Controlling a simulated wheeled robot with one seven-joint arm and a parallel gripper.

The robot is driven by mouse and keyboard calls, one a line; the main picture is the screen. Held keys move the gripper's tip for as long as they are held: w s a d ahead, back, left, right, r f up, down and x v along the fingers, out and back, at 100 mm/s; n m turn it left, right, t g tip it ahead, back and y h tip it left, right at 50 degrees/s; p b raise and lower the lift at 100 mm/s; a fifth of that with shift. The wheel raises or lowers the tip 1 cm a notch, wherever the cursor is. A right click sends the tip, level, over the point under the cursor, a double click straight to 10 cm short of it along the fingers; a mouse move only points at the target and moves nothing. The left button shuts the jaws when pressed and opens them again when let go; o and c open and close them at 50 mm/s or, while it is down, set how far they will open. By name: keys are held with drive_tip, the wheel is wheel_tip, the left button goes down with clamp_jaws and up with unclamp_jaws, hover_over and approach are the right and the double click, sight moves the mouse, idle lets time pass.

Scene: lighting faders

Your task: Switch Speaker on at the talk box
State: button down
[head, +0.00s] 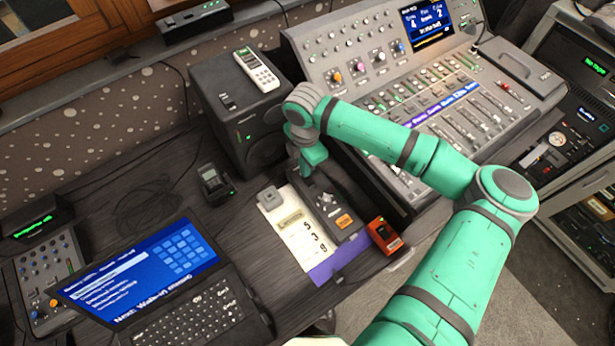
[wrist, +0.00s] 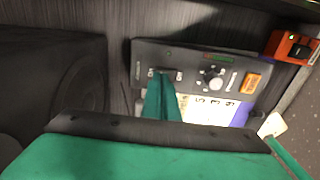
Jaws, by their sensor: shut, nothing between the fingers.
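The talk box is a dark grey panel (head: 349,234) on the desk, beside a white sheet. It also shows in the wrist view (wrist: 143,55), with a round knob (wrist: 213,76), an orange button (wrist: 252,80) and a small green light strip (wrist: 218,57). A small dark switch (wrist: 169,72) sits at the panel's left end; its label is too small to read. My gripper (head: 308,176) is over that end of the box, shut and empty. In the wrist view its fingertips (wrist: 162,79) are at the switch and partly hide it; I cannot tell if they touch.
A black speaker (head: 238,115) stands behind the box. The mixing desk (head: 372,180) rises at its right. A red device (head: 384,236) sits at the front right. A white sheet (head: 297,232) and a laptop (head: 190,318) lie to the left.

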drive_tip(key=shift+f, duration=0.75)
idle(0.6)
wheel_tip(320, 180, up, 7)
idle(1.0)
idle(0.3)
